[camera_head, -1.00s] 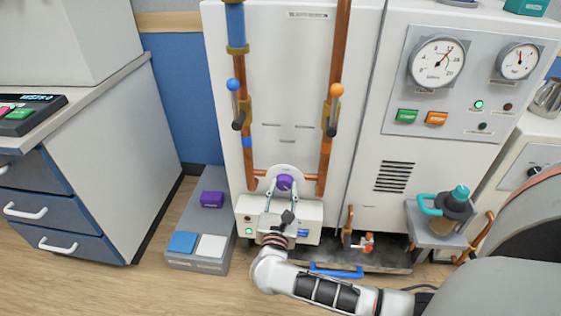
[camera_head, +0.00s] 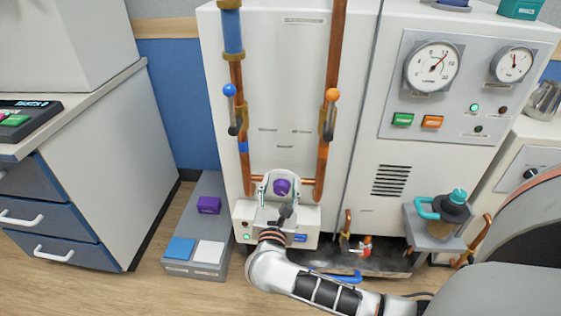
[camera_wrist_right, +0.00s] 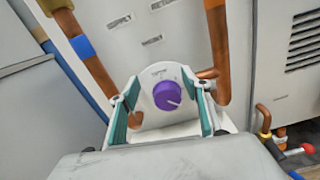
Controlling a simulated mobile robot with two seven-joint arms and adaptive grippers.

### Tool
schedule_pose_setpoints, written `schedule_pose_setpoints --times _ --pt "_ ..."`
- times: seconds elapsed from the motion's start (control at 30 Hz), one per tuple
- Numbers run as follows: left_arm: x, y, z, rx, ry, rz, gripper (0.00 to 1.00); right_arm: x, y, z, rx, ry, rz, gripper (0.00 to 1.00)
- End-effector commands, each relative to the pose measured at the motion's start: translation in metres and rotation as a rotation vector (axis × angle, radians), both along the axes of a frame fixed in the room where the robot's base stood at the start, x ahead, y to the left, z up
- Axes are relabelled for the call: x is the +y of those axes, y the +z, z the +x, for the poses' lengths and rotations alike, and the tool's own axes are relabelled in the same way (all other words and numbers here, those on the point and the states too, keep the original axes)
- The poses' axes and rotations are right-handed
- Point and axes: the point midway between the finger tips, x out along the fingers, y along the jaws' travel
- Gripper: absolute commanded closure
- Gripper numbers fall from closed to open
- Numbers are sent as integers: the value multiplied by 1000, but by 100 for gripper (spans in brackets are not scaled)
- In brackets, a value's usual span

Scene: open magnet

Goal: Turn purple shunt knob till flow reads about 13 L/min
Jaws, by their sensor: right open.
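The purple shunt knob (camera_head: 282,187) sits on a pale round plate between the lower ends of two copper pipes; it also shows in the right wrist view (camera_wrist_right: 167,95), with a light pointer mark towards its lower right. My right gripper (camera_head: 280,184) is open, its fingers on either side of the knob. In the right wrist view the teal-lined fingers (camera_wrist_right: 162,105) stand apart with visible gaps to the knob. The large round flow gauge (camera_head: 432,66) on the grey panel has its needle pointing up and right; its exact reading is too small to tell. My left gripper is not in view.
A blue-topped valve lever (camera_head: 229,90) and an orange-topped one (camera_head: 332,95) stand on the pipes above. A smaller gauge (camera_head: 512,64) is at the right. A grey step with a purple block (camera_head: 209,204) stands left of the white box (camera_head: 247,222) below the knob.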

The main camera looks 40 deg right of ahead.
Motion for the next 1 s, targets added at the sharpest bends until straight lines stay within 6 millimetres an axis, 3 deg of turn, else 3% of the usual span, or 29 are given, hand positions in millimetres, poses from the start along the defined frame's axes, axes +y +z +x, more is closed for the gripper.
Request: schedule_pose_setpoints --times 0.2,0.4,1.0 --pt "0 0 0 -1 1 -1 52 0 40 0 -4 0 3 52" --pt "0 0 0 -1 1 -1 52 0 58 0 -1 -1 1 52" --pt "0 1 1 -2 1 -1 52 0 61 0 -1 -1 1 52"
